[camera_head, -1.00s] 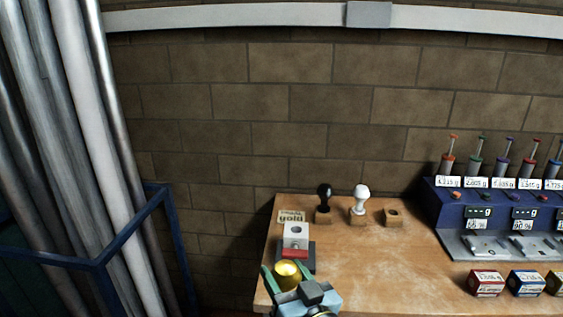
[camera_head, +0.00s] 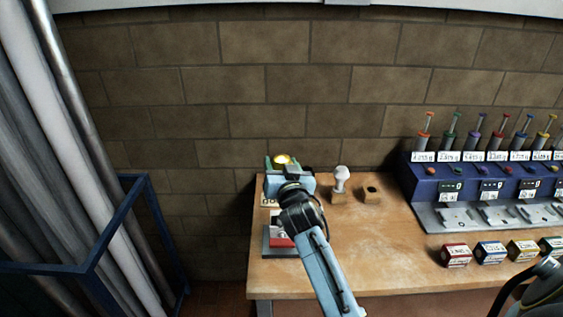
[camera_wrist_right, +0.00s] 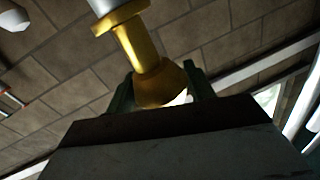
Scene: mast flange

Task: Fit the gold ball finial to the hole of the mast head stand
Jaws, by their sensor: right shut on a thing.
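My right gripper (camera_head: 282,163) is shut on the gold ball finial (camera_head: 282,159), with its green fingers on either side of the ball. In the head view it shows above the far left corner of the table, beyond the mast head stand. In the right wrist view the finial (camera_wrist_right: 147,60) shows its gold stem and collar, with a pale end cut off by the top edge. The stand (camera_head: 280,242), with its red part and dark base, is partly hidden by my right arm. Its hole cannot be made out now. My left gripper is not in view.
A white knob (camera_head: 340,178) stands in a wooden block right of my gripper, beside an empty holed block (camera_head: 372,194). A blue rack (camera_head: 455,185) and several small boxes (camera_head: 456,254) are at the right. The middle of the wooden table (camera_head: 350,245) is clear.

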